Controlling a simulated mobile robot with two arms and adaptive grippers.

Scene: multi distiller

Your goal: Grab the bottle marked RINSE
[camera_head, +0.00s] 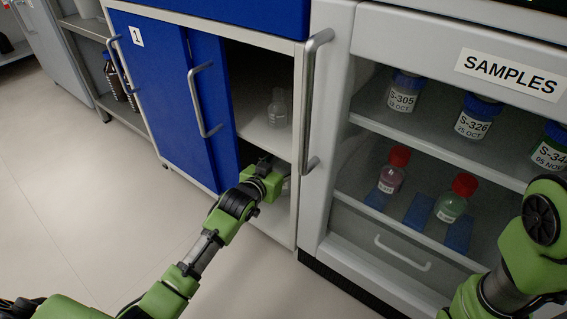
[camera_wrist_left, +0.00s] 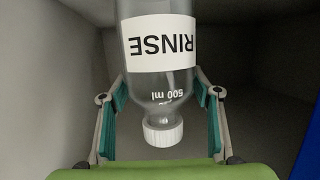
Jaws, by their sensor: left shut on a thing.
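The clear bottle marked RINSE (camera_wrist_left: 161,60) has a white label, a white cap and a 500 ml mark. It appears cap-down in the left wrist view. My left gripper (camera_wrist_left: 160,88) is shut on it, with one finger on each side of its body. In the head view, my left gripper (camera_head: 270,167) reaches into the lower compartment of the blue cabinet (camera_head: 160,75), and the bottle is mostly hidden there. My right arm shows at the right edge, but its gripper is out of view.
A clear flask (camera_head: 277,108) stands on the shelf above my left gripper. The cabinet's side wall and a tall metal handle (camera_head: 314,100) are close on the right. The glass-fronted SAMPLES cabinet (camera_head: 440,60) stands farther right. The floor at left is clear.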

